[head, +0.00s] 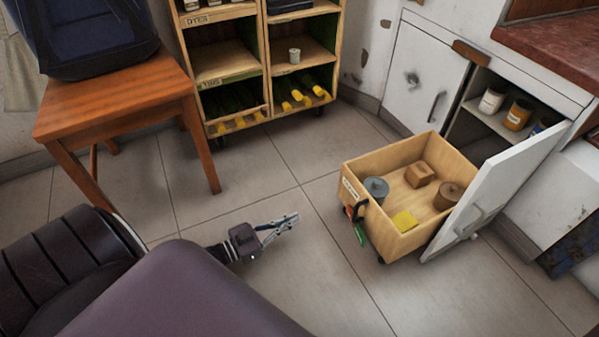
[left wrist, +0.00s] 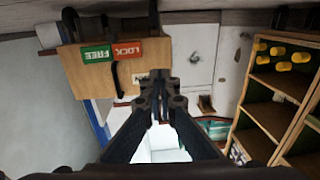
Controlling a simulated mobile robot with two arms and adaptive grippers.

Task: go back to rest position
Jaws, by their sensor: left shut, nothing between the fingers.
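My left gripper (head: 281,228) reaches in from the lower left of the head view, low over the tiled floor. It is shut and empty, apart from the wooden crate to its right. In the left wrist view its fingers (left wrist: 160,88) come together at the middle of the picture. My right gripper shows in neither view.
The wheeled wooden crate (head: 355,163) holds two lidded pots, a brown block and a yellow item. An open white cabinet door (head: 500,190) stands beside it. A wooden stool (head: 120,100) and shelf unit (head: 262,60) stand behind. Floor in front of the crate is clear.

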